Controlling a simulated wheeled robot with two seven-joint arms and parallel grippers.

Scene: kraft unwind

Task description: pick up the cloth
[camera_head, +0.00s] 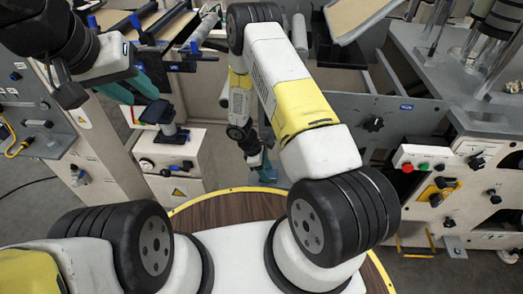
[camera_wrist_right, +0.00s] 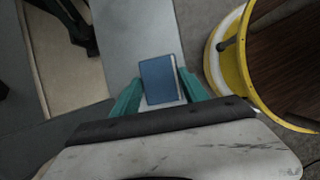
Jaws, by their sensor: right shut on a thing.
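The cloth (camera_wrist_right: 160,80) is a small blue rectangle, flat-looking with a thin pale edge, in the middle of the right wrist view. My right gripper (camera_wrist_right: 160,90) is shut on it, one teal finger along each side. In the head view my right gripper (camera_head: 262,165) hangs down beyond the round wooden top, small and partly hidden by my own arm, with a bit of blue at its tip. My left gripper (camera_head: 143,95) is at the upper left, its two teal fingers apart and nothing seen between them.
The wooden top (camera_head: 235,207) with a yellow rim is in front of me. A control box (camera_head: 424,158) with red and green buttons is on the grey machine at right. A cream cabinet (camera_head: 172,160) with knobs stands at left. Grey floor shows between.

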